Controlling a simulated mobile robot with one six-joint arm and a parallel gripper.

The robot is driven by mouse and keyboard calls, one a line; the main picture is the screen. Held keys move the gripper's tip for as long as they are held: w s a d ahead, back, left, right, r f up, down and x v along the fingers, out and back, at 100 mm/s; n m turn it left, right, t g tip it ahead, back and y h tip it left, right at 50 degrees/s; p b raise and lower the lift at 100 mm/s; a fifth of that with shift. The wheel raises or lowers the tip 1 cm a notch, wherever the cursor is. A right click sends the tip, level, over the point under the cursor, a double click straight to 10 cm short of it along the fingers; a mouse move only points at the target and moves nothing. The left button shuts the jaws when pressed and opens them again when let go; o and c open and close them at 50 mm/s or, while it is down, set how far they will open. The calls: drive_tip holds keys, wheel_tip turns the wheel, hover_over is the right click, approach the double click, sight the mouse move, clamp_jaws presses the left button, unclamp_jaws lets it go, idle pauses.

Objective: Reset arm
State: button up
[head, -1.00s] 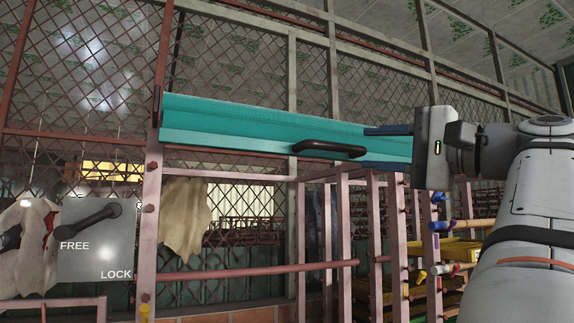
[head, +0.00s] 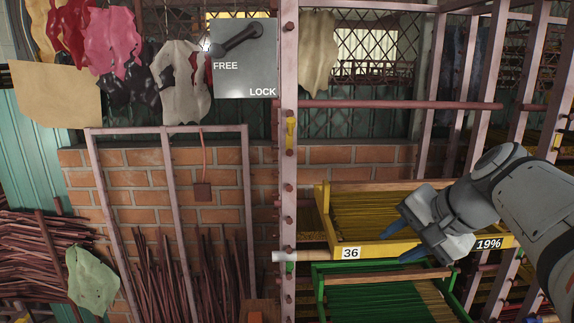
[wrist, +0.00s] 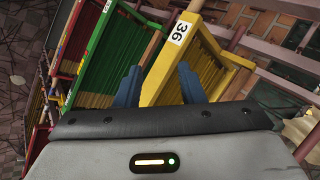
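My gripper (head: 394,244) is at the right of the head view, in front of the yellow tray, with its two blue fingers pointing left. The fingers also show in the wrist view (wrist: 159,70). They stand apart with nothing held between them. The yellow tray (head: 372,248), labelled 36 and 19%, holds thin yellow sticks. My arm comes in from the right edge and hides part of the trays.
A green tray (head: 380,290) of sticks sits below the yellow one. A pink rack post (head: 290,200) stands left of the trays. A grey FREE/LOCK plate (head: 262,75) has its dark handle near FREE. Stick bundles (head: 160,275) lean against the brick wall at left.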

drive_tip(key=s+a+f+n+g+h+b, duration=0.1)
drive_tip(key=s+f+n, duration=0.3)
drive_tip(key=f, duration=0.6)
drive_tip(key=s+a+f+n+g+h+b, duration=0.2)
drive_tip(key=s+f+n, duration=0.3)
drive_tip(key=f, duration=0.5)
drive_tip(key=shift+s+a+h+b, duration=0.7)
drive_tip(key=shift+s+a+b, duration=0.1)
drive_tip(key=shift+s, duration=0.45)
